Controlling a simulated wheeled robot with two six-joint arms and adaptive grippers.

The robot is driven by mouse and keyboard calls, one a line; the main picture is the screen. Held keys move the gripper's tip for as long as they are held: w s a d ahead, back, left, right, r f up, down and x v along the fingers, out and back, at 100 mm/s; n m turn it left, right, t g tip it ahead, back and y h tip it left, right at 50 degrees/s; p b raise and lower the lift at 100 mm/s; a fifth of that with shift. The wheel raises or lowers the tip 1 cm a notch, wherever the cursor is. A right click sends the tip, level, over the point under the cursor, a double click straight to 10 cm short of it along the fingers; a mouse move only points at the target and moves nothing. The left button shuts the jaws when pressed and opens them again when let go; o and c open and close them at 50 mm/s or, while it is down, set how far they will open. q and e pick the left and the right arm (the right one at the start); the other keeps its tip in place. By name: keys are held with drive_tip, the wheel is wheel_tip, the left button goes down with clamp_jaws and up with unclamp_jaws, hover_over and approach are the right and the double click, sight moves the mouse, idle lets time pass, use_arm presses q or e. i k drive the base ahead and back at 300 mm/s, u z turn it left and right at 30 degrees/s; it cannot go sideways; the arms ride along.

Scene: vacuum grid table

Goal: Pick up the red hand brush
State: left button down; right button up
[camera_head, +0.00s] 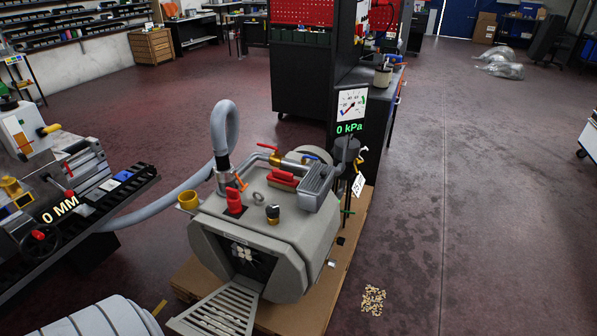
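I cannot make out a red hand brush for certain. A grey vacuum pump (255,225) stands on a wooden base (320,300) in the middle of the head view. Small red parts lie or are fixed on its top: a red piece (284,179) near the grey finned block, and a red knob-like piece (234,201) at the left. I cannot tell whether either is a brush. Neither of my grippers is in view.
A pile of small tan bits (373,300) lies on the floor right of the pump. A grey hose (165,203) runs left to a machine bench (75,210). A gauge reading 0 kPa (351,104) stands behind the pump.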

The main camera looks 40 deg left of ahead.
sight(285, 180)
drive_tip(key=i, duration=3.15)
drive_tip(key=u, duration=2.65)
